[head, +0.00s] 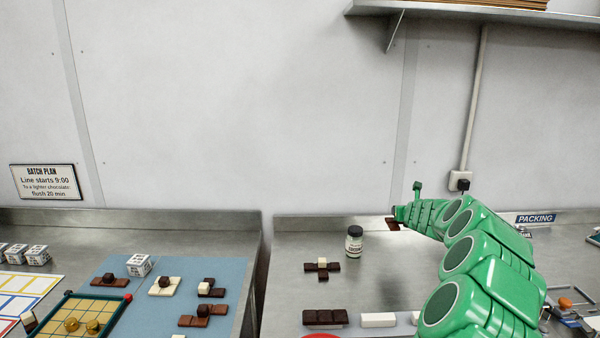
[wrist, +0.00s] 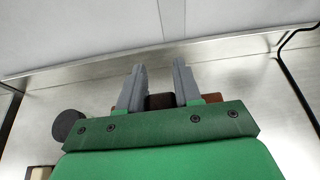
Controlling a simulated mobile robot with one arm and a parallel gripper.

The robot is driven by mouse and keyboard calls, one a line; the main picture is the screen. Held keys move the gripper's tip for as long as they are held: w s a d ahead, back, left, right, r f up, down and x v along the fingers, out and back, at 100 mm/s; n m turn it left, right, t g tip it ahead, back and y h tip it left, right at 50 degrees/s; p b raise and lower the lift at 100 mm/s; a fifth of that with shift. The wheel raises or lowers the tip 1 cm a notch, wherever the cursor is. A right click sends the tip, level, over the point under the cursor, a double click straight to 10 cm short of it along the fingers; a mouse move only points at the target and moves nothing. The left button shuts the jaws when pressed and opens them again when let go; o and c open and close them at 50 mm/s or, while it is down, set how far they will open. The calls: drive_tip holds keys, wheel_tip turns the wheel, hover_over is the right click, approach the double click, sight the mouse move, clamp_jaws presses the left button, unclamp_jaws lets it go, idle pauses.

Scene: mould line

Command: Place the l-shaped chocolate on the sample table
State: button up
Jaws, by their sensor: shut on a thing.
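My gripper (wrist: 160,80) is shut on a brown chocolate (wrist: 160,101). In the wrist view it shows between and behind the grey fingers, with a redder brown part by the right finger. Its full shape is hidden, so I cannot tell that it is L-shaped. In the head view the held chocolate (head: 391,223) is a small dark patch at my gripper (head: 396,213), over the rear of the right steel table (head: 300,237). I cannot tell whether it touches the surface. No label in view names the sample table.
A dark-lidded jar (head: 354,243) and a cross-shaped chocolate (head: 322,268) stand left of my arm. Bars lie along the front (head: 325,317). A gap separates the left table, whose blue mat (head: 190,268) bears several chocolates. A raised back edge (head: 330,221) borders the wall.

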drive_tip(key=s+a+r, duration=0.3)
drive_tip(key=a+r, duration=0.1)
drive_tip(key=a, duration=0.7)
drive_tip(key=s+a+r, duration=0.4)
drive_tip(key=a+r, duration=0.1)
drive_tip(key=a, duration=0.5)
drive_tip(key=s+f+n+y, duration=0.3)
drive_tip(key=s+y, duration=0.1)
drive_tip(key=s, duration=0.8)
drive_tip(key=shift+s+f, duration=0.25)
drive_tip(key=shift+s, duration=0.05)
drive_tip(key=shift+r, duration=0.15)
